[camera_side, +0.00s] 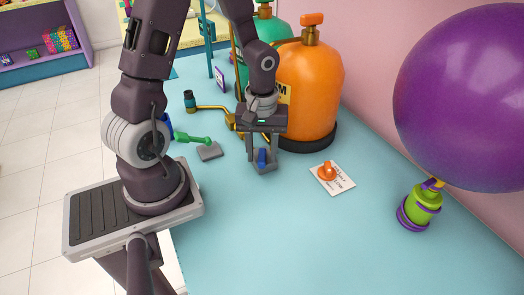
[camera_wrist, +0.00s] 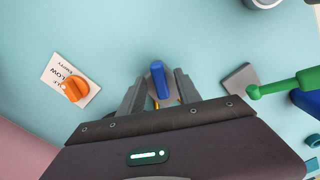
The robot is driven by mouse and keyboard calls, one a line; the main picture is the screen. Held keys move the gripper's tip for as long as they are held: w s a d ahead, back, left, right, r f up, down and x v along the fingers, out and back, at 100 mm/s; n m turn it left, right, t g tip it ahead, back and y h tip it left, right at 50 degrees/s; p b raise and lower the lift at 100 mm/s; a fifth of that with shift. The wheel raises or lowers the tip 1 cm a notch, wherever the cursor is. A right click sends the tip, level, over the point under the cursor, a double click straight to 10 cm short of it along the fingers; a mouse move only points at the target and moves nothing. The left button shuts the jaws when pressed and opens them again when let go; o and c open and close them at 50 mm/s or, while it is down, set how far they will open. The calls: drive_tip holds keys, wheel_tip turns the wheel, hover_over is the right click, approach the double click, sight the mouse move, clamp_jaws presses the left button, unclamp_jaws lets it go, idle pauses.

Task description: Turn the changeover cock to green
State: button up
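A short blue bar-shaped handle (camera_wrist: 157,80), likely the handle of the changeover cock, stands between the two fingers of my gripper (camera_wrist: 160,84). A gap shows on both sides of it in the wrist view, so the gripper looks open around it and not closed on it. In the side view my gripper (camera_side: 262,163) is low over the table in front of the orange cylinder, with the blue handle (camera_side: 262,157) between its fingers. A bit of brass shows below the handle in the wrist view; the rest of the cock is hidden by my gripper.
The orange cylinder (camera_side: 308,90) stands behind, with a green cylinder (camera_side: 265,32) beyond. A brass pipe (camera_side: 212,108), green lever (camera_side: 193,138) and grey pad (camera_side: 210,151) lie left. Right are a card (camera_side: 340,183) with an orange knob (camera_side: 327,171) and a weighted purple balloon (camera_side: 465,95).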

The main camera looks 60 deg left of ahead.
drive_tip(key=shift+c, duration=0.2)
clamp_jaws()
drive_tip(key=m, duration=0.5)
drive_tip(key=shift+s+a, duration=0.35)
drive_tip(key=m, duration=0.2)
drive_tip(key=a+m, duration=0.1)
drive_tip(key=m, duration=0.1)
drive_tip(key=shift+s, duration=0.2)
drive_tip(key=m, duration=0.4)
drive_tip(key=shift+a+m, duration=0.4)
drive_tip(key=shift+w+a+m, duration=0.1)
drive_tip(key=shift+a+m, duration=0.1)
drive_tip(key=shift+m, duration=0.8)
drive_tip(key=shift+a+m, duration=0.2)
drive_tip(key=shift+m, duration=0.8)
